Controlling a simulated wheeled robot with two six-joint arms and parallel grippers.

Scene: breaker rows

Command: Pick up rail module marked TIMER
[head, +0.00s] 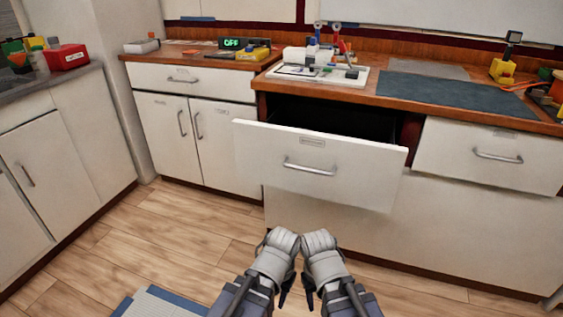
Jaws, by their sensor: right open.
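No marking that reads TIMER can be made out at this distance. Several small white blocks (322,56) stand on or by a white tray (352,84) on the wooden counter, and I cannot tell whether one is the rail module. My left gripper (286,290) and my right gripper (309,290) are side by side at the bottom centre, low in front of the cabinets and far from the counter top. The right one is open and nothing shows in it. The left one's jaws are too small and dark to read.
A drawer (318,165) stands pulled out below the tray, its inside dark. A dark mat (455,95) lies on the counter. A green display (232,43) reads OFF. A red box (67,57) is far left. The wooden floor is mostly clear.

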